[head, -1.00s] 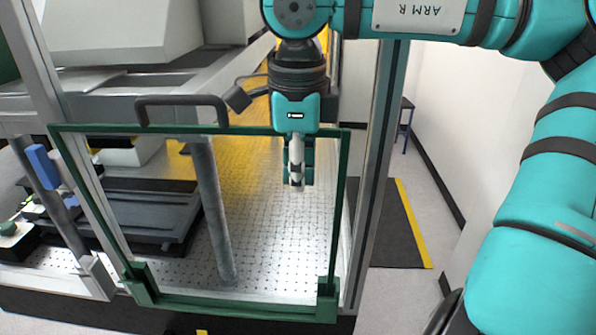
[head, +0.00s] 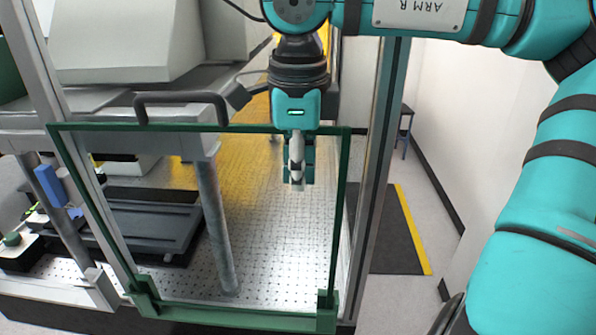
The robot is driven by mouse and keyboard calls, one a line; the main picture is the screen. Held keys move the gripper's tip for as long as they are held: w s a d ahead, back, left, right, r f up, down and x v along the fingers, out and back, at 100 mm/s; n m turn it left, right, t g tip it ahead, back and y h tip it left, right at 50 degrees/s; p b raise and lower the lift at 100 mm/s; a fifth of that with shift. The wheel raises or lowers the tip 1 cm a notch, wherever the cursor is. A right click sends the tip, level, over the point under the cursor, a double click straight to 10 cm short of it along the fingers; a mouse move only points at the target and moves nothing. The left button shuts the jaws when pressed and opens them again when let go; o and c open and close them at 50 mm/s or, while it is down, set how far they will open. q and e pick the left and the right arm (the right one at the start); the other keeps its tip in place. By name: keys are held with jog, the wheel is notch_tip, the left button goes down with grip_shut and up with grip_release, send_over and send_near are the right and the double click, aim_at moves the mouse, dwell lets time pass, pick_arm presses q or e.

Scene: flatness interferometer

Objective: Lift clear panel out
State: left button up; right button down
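The clear panel (head: 330,215) stands upright in a dark green frame across the front of the enclosure. A black U-shaped handle (head: 180,97) rises from the left part of its top rail. My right gripper (head: 298,183) points down at the right part of the top rail, well right of the handle. It appears shut on the rail, its fingers reaching below it; the exact contact is hidden by the gripper body. The panel's lower corners are at green corner brackets (head: 327,312). My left gripper is not in view.
Behind the panel are a perforated metal table (head: 270,260), a grey post (head: 213,225) and a dark tray (head: 150,222). A pale machine housing (head: 130,45) is at upper left. A metal upright (head: 375,190) stands right of the panel. A floor mat (head: 390,235) lies beyond it.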

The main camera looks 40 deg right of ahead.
jog(key=shift+r+p, duration=2.65)
jog(key=shift+r, duration=1)
jog(key=shift+r+p, duration=0.65)
jog(key=shift+r, duration=0.6)
jog(key=shift+a, duration=0.15)
jog(key=s+a+r+b, duration=0.1)
jog(key=s+a, duration=0.6)
jog(key=a, duration=0.2)
jog(key=shift+s, duration=0.35)
jog(key=shift+d, duration=0.1)
